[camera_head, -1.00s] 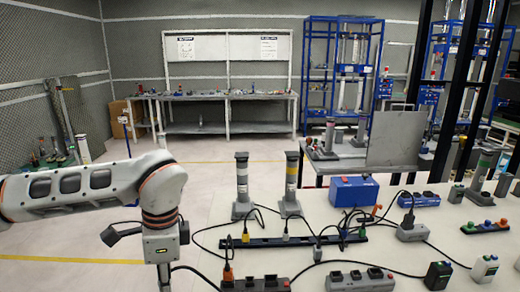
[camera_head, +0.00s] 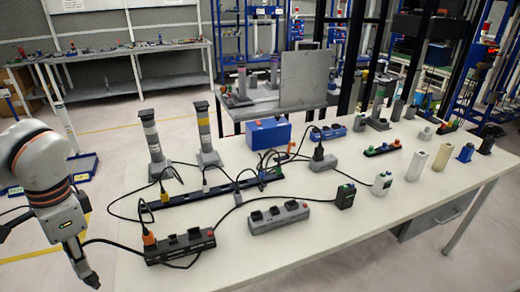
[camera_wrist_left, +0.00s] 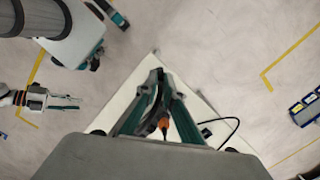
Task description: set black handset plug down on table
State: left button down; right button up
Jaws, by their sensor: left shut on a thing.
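My left gripper (camera_head: 88,276) points down beside the left edge of the white table (camera_head: 330,225) in the head view. In the left wrist view the left gripper (camera_wrist_left: 160,88) is shut on a dark thing, taken as the black handset plug (camera_wrist_left: 152,102), mostly hidden between the fingers. In the head view the plug cannot be made out at the dark fingertips. A black cable runs from near the gripper onto the table. What looks like my right gripper (camera_wrist_left: 66,101) shows small at the left of the wrist view; its jaws are unclear.
A black socket strip (camera_head: 180,248) with an orange plug (camera_head: 149,238) lies near the left edge. A grey strip (camera_head: 278,217), a long dark-blue strip (camera_head: 190,193) and two grey posts (camera_head: 152,140) stand beyond. Loose cables cross the table. Its front-middle area is clear.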

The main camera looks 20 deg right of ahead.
aim_at(295, 190)
jog(key=i+l+z, duration=0.45)
jog(key=l, duration=0.4)
jog(key=i+l+z, duration=0.45)
jog(key=i+l, duration=0.25)
